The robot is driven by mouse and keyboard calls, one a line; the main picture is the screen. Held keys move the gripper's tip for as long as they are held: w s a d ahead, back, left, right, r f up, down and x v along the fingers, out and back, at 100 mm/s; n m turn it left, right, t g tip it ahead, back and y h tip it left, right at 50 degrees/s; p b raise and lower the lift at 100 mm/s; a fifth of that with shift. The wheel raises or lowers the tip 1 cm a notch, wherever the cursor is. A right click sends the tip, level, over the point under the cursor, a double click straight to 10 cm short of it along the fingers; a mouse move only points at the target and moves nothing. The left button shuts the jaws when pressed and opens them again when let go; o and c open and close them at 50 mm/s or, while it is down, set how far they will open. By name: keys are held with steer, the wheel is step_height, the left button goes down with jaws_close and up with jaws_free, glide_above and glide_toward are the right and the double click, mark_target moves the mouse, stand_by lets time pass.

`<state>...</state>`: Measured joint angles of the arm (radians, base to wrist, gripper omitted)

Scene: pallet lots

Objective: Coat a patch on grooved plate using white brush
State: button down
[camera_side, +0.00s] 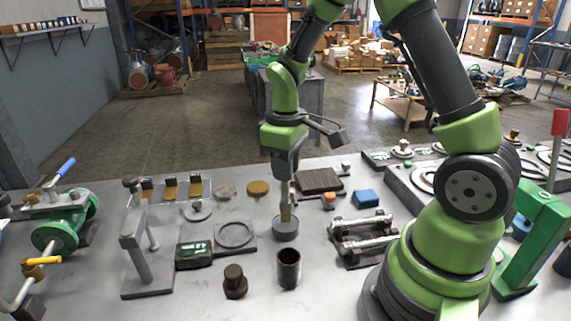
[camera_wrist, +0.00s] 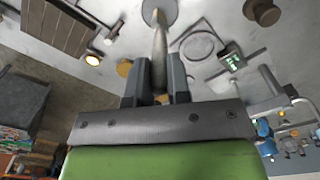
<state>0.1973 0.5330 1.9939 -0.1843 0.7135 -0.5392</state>
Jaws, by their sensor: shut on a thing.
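My gripper (camera_side: 286,183) is shut on the handle of a slim, pale brown brush (camera_side: 285,207) and holds it about upright. The brush also shows between the fingers in the wrist view (camera_wrist: 159,42). Its lower end is at a round grey pot (camera_side: 286,231), which also shows in the wrist view (camera_wrist: 160,8); the bristles are hidden, so I cannot see their colour. I cannot tell how deep the tip sits. The dark grooved plate (camera_side: 319,180) lies behind and right of the pot in the side view, and at upper left in the wrist view (camera_wrist: 57,28).
A ring on a plate (camera_side: 234,235) and a green-display box (camera_side: 194,255) lie left of the pot. A dark open cup (camera_side: 289,267) stands in front. A blue block (camera_side: 367,198) and a metal-bar fixture (camera_side: 362,235) are at right. A grey stand (camera_side: 140,250) is further left.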

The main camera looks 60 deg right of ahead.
steer(key=shift+f, duration=0.4)
stand_by(1.0)
steer(key=shift+r, duration=3.55)
